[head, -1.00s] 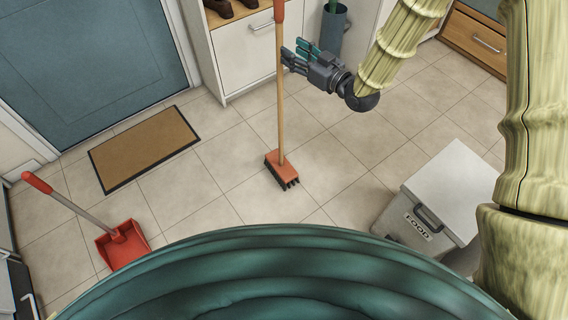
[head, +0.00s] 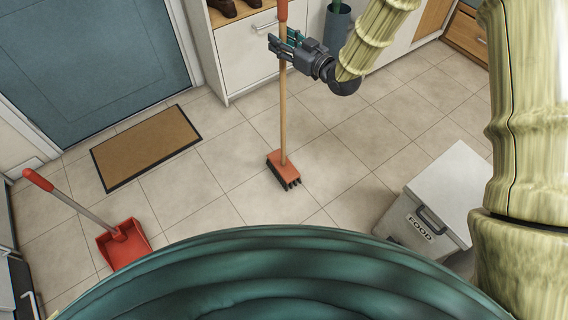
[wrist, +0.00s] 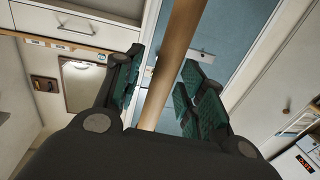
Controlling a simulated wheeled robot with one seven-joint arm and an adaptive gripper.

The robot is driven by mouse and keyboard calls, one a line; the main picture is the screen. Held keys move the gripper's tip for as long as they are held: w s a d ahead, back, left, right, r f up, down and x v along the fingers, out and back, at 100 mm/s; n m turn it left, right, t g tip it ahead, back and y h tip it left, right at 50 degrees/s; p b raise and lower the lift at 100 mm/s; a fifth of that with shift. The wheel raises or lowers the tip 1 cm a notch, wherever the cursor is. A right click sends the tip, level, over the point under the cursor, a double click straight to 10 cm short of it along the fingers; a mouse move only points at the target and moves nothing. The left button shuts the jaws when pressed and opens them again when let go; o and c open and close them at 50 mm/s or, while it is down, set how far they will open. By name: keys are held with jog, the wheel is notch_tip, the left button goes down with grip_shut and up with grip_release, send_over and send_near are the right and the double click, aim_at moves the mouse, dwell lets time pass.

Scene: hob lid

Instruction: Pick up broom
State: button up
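The broom stands upright on the tiles, its orange-red head (head: 283,169) with dark bristles on the floor. Its wooden handle (head: 283,118) rises to a red grip (head: 283,8) at the top edge of the head view. My gripper (head: 278,47) is at the upper part of the handle, below the red grip. In the wrist view, the handle (wrist: 172,62) passes between the two teal-padded fingers (wrist: 158,88). The fingers are open, with a gap on the left side of the handle. The handle lies closer to the right finger; contact there is unclear.
A red dustpan (head: 124,244) stands at the left. A brown doormat (head: 145,146) lies before the blue door (head: 80,60). A white cabinet (head: 245,55) and a dark bin (head: 336,28) are behind the gripper. A FOOD box (head: 440,195) stands at the right. Tiles around the broom are clear.

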grip_shut()
jog(key=shift+r, duration=0.1)
